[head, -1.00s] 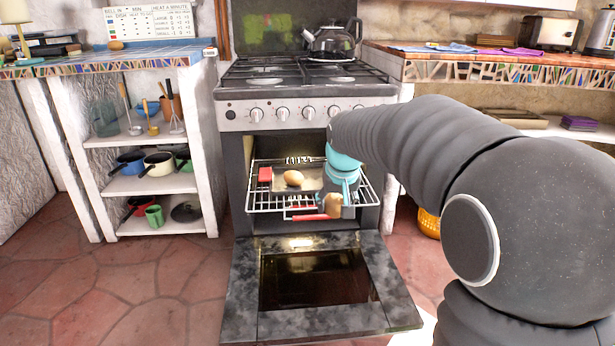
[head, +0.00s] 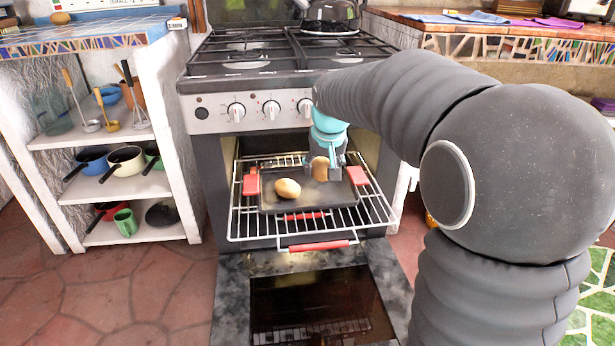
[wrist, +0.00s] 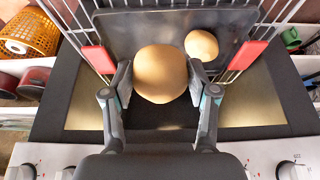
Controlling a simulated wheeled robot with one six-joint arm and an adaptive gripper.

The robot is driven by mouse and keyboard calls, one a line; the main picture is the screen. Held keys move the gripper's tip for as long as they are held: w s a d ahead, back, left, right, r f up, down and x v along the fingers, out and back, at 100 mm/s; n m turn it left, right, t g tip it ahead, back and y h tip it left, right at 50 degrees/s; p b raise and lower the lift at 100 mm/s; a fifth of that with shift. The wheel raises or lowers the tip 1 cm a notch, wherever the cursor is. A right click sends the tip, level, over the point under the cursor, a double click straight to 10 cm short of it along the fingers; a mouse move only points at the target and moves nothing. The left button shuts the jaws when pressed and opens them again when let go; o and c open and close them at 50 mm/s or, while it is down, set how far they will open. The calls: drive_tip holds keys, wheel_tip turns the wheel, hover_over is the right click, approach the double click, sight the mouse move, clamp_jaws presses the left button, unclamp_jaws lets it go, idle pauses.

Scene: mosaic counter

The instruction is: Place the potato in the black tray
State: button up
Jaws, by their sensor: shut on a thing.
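My gripper (head: 326,172) is shut on a potato (head: 319,169), one finger on each side. The held potato (wrist: 160,73) fills the middle of the wrist view between the fingertips (wrist: 160,88). It is over the right part of the black tray (head: 270,206); I cannot tell whether it touches the tray. The tray has red handles and sits on the pulled-out oven rack. A second potato (head: 287,188) lies in the tray, left of the held one; it also shows in the wrist view (wrist: 202,45).
The wire rack (head: 350,222) extends from the oven, with a red grip (head: 319,246) at its front. The oven door (head: 312,302) hangs open below. Stove knobs (head: 271,108) are just above. Another potato-like item (head: 60,18) is on the left counter.

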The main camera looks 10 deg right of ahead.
hover_over(323, 185)
drive_tip(key=s, duration=0.1)
wheel_tip(323, 185, down, 7)
drive_tip(key=shift+d+r, duration=0.1)
wheel_tip(323, 185, down, 4)
drive_tip(key=shift+f+b, duration=0.1)
drive_tip(key=shift+b, duration=0.5)
drive_tip(key=o, duration=1.2)
drive_tip(key=shift+s, duration=0.1)
drive_tip(key=shift+o, duration=0.2)
